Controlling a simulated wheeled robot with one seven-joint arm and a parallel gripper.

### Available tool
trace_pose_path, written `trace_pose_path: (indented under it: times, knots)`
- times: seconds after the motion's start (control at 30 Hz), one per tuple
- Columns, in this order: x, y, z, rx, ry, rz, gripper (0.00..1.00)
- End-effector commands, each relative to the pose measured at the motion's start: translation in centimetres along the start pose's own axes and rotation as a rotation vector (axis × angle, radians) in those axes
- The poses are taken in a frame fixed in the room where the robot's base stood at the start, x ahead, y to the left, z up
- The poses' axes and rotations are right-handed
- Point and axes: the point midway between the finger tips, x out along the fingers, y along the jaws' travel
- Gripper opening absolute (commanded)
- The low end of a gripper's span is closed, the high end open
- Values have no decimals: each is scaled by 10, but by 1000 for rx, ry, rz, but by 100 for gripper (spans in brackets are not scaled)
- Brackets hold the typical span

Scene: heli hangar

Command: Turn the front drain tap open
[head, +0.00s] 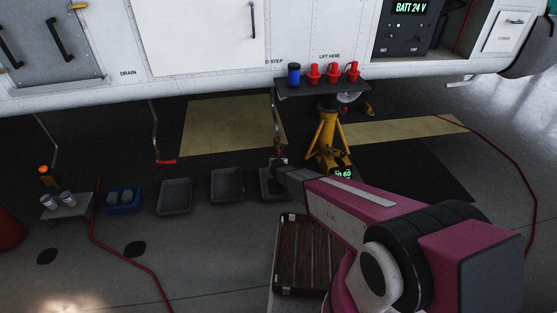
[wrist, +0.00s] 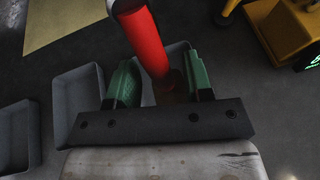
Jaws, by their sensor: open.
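A drain pipe (head: 275,118) hangs below the white fuselage, with a small red tap handle (head: 278,152) at its lower end. In the wrist view the red handle (wrist: 145,42) hangs down between the green fingers of my gripper (wrist: 163,84). The fingers stand apart on both sides of the handle's lower end, and I cannot tell whether either touches it. Another pipe farther left ends in a red tap handle (head: 166,161) lying sideways.
Grey trays (head: 174,196) (head: 228,184) stand on the floor, with another tray (head: 270,188) under my gripper. A yellow jack stand (head: 327,140) is close on the right. A shelf (head: 320,91) with red and blue plugs is above. Red hoses (head: 125,262) lie on the floor.

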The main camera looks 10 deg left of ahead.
Motion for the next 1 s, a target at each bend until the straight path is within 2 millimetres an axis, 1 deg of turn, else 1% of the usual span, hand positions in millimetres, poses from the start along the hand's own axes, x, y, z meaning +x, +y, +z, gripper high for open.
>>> trace_pose_path:
  times: [0.17, 0.5, 0.6, 0.7, 1.0]
  knots:
    - [-24, -1, 1, 0, 1, 0, 47]
    - [-87, -1, 1, 1, 1, 1, 47]
    - [-98, 0, 1, 1, 1, 1, 47]
    - [-103, 0, 0, 1, 1, 1, 47]
    - [-103, 0, 0, 1, 1, 1, 47]
